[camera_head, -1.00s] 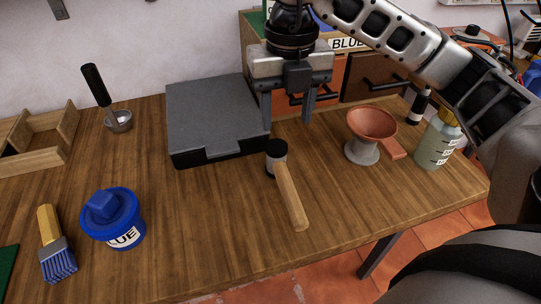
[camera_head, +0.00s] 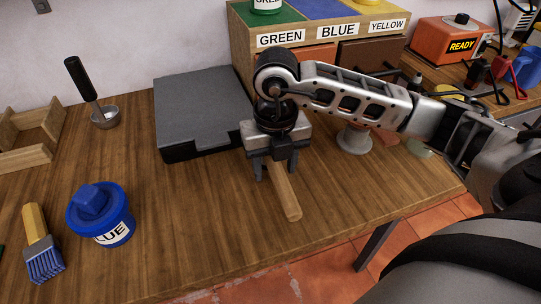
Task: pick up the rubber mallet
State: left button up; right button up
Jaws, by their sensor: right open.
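The rubber mallet lies on the wooden table, its pale wooden handle (camera_head: 286,196) pointing toward the front edge. Its dark head is hidden behind my right gripper. My right gripper (camera_head: 275,177) points down over the mallet, with its fingers apart and the upper handle between or just behind them. I cannot tell whether the fingers touch the handle. My left gripper is not in view.
A dark grey case (camera_head: 200,108) stands just left of my right gripper. A blue paint tin (camera_head: 101,214) and a brush (camera_head: 41,245) are at the left front. A funnel (camera_head: 353,139) is partly hidden behind my right arm. The front middle of the table is clear.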

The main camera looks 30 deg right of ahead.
jog(key=shift+f, duration=0.35)
grip_shut()
jog(key=shift+r, duration=0.1)
